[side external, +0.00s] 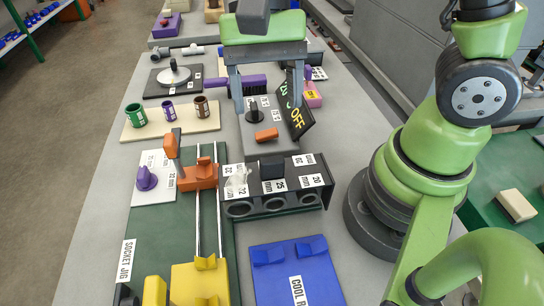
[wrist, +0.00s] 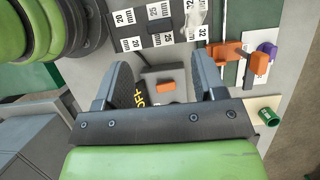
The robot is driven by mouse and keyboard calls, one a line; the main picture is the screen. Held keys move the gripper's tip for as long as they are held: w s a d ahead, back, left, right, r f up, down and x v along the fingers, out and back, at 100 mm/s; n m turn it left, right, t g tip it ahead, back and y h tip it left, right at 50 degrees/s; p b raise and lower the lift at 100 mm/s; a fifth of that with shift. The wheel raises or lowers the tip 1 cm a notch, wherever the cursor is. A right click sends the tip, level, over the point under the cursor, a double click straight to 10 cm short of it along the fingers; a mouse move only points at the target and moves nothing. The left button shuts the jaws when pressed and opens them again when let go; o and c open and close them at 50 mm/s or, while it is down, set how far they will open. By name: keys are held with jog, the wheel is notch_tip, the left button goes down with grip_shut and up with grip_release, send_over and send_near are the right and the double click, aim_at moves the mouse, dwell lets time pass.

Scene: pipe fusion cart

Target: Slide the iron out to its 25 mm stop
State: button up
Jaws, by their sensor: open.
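The black block (side external: 262,203) carries labels 32, 25 and 20 mm and has round openings in its front; it also shows at the top of the wrist view (wrist: 152,27). I cannot tell for sure which part is the iron. Behind it stands a grey box (side external: 258,150) with an orange tab (side external: 267,134), a black knob (side external: 254,113) and an OFF sign (side external: 297,117). My gripper (side external: 267,105) is open and empty above the grey box. In the wrist view, the orange tab (wrist: 168,88) shows between the spread fingers, apart from both.
An orange carriage (side external: 199,176) sits on twin rails left of the black block, with a yellow clamp (side external: 197,285) nearer. A blue cool rack (side external: 275,272) lies in front. Coloured pipe pieces stand on a cream board (side external: 192,128) at left. The grey table between is clear.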

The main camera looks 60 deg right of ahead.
aim_at(272, 158)
jog(key=x, duration=0.9)
jog(key=shift+s+f, duration=0.1)
jog(key=shift+f, duration=0.2)
grip_shut()
jog(key=w+a, duration=0.7)
jog(key=a, duration=0.1)
jog(key=shift+w, duration=0.4)
grip_release()
